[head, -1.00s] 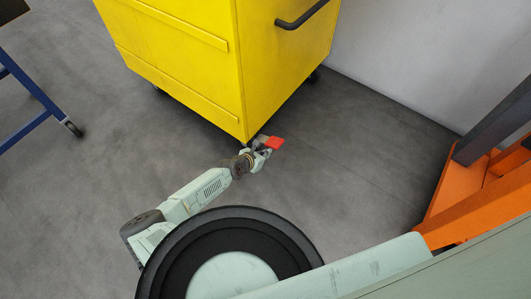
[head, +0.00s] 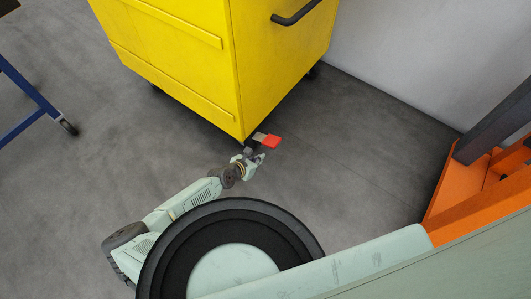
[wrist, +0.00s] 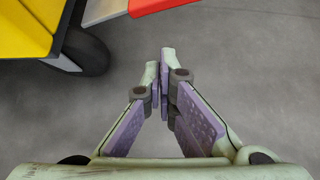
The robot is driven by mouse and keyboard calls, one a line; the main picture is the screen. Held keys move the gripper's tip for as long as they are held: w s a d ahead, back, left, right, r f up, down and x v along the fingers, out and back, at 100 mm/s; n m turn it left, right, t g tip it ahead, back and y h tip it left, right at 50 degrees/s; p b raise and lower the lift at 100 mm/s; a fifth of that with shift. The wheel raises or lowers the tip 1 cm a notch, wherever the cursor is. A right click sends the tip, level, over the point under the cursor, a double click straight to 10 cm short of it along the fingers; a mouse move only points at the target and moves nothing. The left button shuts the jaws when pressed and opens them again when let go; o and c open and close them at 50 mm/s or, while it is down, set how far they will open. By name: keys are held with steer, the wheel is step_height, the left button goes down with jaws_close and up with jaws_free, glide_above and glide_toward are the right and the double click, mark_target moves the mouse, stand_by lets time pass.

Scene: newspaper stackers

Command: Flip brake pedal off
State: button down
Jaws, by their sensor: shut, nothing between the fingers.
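The red brake pedal (head: 271,142) sticks out from the caster at the near bottom corner of the yellow cart (head: 190,60). In the wrist view, part of the red pedal (wrist: 160,5) and its grey metal arm (wrist: 103,10) show at the top edge, beside the dark caster wheel (wrist: 86,52). My gripper (head: 259,157) is just on the near side of the pedal, low by the floor, and appears apart from it. In the wrist view my gripper (wrist: 160,58) has its fingertips together with nothing between them, pointing toward the pedal. The rest of the pedal is cut off there.
A black handle (head: 297,13) is on the cart's right side. A grey wall (head: 420,60) and an orange frame (head: 480,190) stand to the right. A blue wheeled stand (head: 35,110) is at the left. Grey floor (head: 350,150) around the pedal is clear.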

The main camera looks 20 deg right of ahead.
steer(key=v, duration=0.5)
steer(key=shift+w+a, duration=0.1)
steer(key=shift+a, duration=0.55)
steer(key=shift+r, duration=0.1)
